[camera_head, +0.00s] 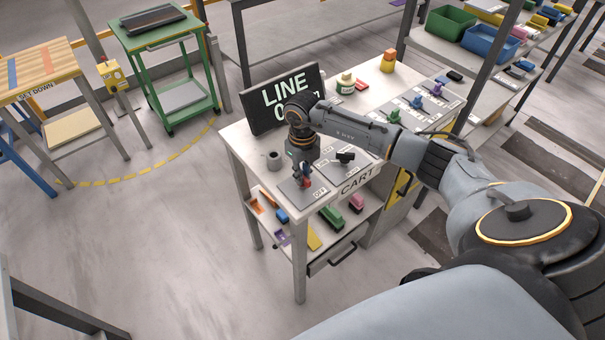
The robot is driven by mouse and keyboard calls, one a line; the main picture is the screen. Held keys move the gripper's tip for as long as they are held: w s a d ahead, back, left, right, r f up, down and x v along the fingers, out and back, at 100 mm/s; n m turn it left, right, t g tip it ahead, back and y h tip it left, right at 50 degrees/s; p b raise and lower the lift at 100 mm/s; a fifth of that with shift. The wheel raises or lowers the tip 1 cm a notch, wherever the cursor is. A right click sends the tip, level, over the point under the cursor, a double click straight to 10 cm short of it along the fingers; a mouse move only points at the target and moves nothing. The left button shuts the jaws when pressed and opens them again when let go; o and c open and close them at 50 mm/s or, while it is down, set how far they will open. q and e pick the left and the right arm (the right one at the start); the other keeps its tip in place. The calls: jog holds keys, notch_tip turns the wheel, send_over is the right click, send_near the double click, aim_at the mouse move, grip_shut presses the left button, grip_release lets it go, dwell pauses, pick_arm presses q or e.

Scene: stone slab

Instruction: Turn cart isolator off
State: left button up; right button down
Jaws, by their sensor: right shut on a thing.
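The white bench marked CART (357,181) stands in the middle of the head view. At its near left corner lies a grey plate (291,196) with small lettering, which seems to include OFF. My right gripper (303,182) points down over this plate, shut on a small handle with red and blue on it. The gripper hides most of the handle, so I cannot tell which way it is turned. My left gripper is not in view.
A dark LINE sign (262,108) stands behind my right gripper. A black handle (345,156) sits on a plate just to its right, and a grey cup (274,160) to its left. Green (394,116), blue and purple handles stand farther right.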

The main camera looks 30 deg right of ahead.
jog(key=n+b, duration=0.7)
jog(key=shift+f+b, duration=0.2)
jog(key=shift+b, duration=0.1)
jog(key=shift+n+b, duration=0.8)
jog(key=shift+n, duration=0.1)
jog(key=n+b, duration=0.3)
jog(key=n, duration=0.1)
jog(key=shift+r+n+b, duration=0.1)
jog(key=shift+n+b, duration=0.2)
jog(key=shift+r+n+b, duration=0.15)
jog(key=shift+n+b, duration=1.05)
jog(key=shift+n, duration=1)
jog(key=c, duration=1.4)
grip_release()
jog(key=shift+o, duration=0.2)
